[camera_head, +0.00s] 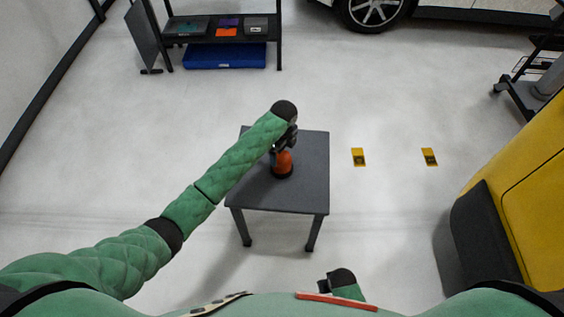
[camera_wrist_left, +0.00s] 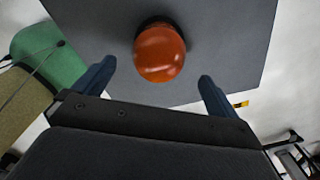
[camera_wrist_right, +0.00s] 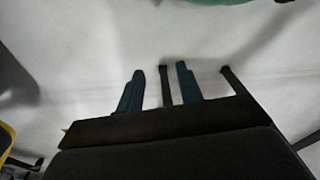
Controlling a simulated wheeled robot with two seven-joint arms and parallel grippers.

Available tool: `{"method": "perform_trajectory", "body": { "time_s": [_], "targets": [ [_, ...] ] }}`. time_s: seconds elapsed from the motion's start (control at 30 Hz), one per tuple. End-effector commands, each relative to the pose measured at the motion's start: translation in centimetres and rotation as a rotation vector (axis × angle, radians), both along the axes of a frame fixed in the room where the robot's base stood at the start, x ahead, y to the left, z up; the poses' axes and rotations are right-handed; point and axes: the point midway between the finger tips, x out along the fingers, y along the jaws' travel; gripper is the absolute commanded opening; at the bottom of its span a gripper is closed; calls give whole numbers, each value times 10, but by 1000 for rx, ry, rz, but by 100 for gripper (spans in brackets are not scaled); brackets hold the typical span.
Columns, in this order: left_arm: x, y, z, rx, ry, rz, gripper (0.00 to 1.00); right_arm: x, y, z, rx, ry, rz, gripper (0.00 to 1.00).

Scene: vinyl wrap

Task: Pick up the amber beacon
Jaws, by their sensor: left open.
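The amber beacon (camera_head: 283,164) is an orange dome on a dark base, standing on the small grey table (camera_head: 308,183). In the left wrist view the beacon (camera_wrist_left: 160,53) shows from above, ahead of the fingertips and between their lines. My left gripper (camera_head: 287,142) is above the table, right by the beacon, and hides part of it in the head view. Its two fingers (camera_wrist_left: 155,80) are spread wide and hold nothing. My right gripper (camera_wrist_right: 160,78) points at bare floor, with its fingers apart and nothing between them.
A yellow vehicle or machine (camera_head: 515,185) stands at the right. A shelf (camera_head: 225,32) with a blue bin (camera_head: 225,56) is at the back. Two yellow floor markers (camera_head: 358,157) lie right of the table. The floor around the table is mostly clear.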

Motion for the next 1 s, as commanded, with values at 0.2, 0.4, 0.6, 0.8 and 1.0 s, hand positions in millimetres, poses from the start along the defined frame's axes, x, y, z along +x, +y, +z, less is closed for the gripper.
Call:
{"method": "perform_trajectory", "body": {
  "time_s": [0.2,0.4,0.6,0.8,1.0],
  "targets": [
    [0,0,-1,1,-1,-146,97,3,0,0,3,-14,-2,36],
    [-1,0,-15,0,2,-155,97,2,-1,-9,0,-18,-1,36],
    [0,1,-29,0,0,-154,97,1,-4,-20,-4,-24,0,36],
    [1,4,-47,0,2,-154,97,-3,-10,-44,-11,-37,4,36],
    [1,5,-70,0,1,-154,97,-8,-16,-65,-17,-48,8,36]
  ]
}}
